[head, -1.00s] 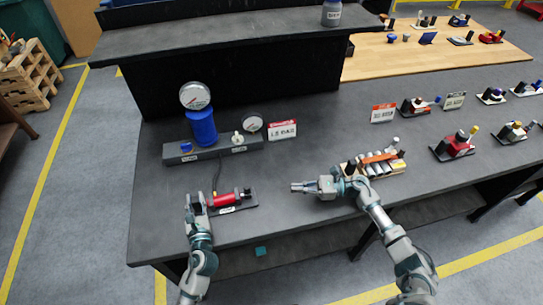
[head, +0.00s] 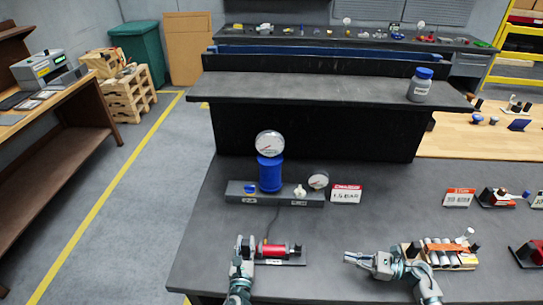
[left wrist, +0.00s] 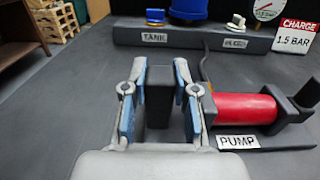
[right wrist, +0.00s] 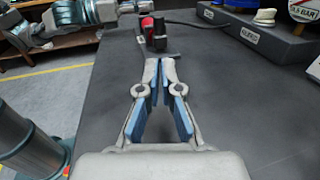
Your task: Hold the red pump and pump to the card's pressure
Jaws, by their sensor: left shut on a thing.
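The red pump (head: 271,250) lies on a dark base near the bench's front edge; its PUMP label (left wrist: 237,142) shows in the left wrist view. My left gripper (head: 247,240) is shut on the black block (left wrist: 158,95) at the pump's left end. The blue tank (head: 269,174) carries a round gauge (head: 270,144) on top; a second gauge (head: 318,180) stands to its right. The card (head: 346,194) reads CHARGE 1.5 BAR (left wrist: 296,37). My right gripper (head: 348,257) is shut and empty, apart from the pump; its fingertips (right wrist: 161,62) are close together.
The tank's dark manifold (head: 235,194) has a blue knob (head: 249,190) and a white knob (head: 300,190). A rack of cylinders (head: 440,251) lies beside my right arm. A STOP card (head: 459,198) stands farther right. A raised shelf (head: 330,86) runs behind.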

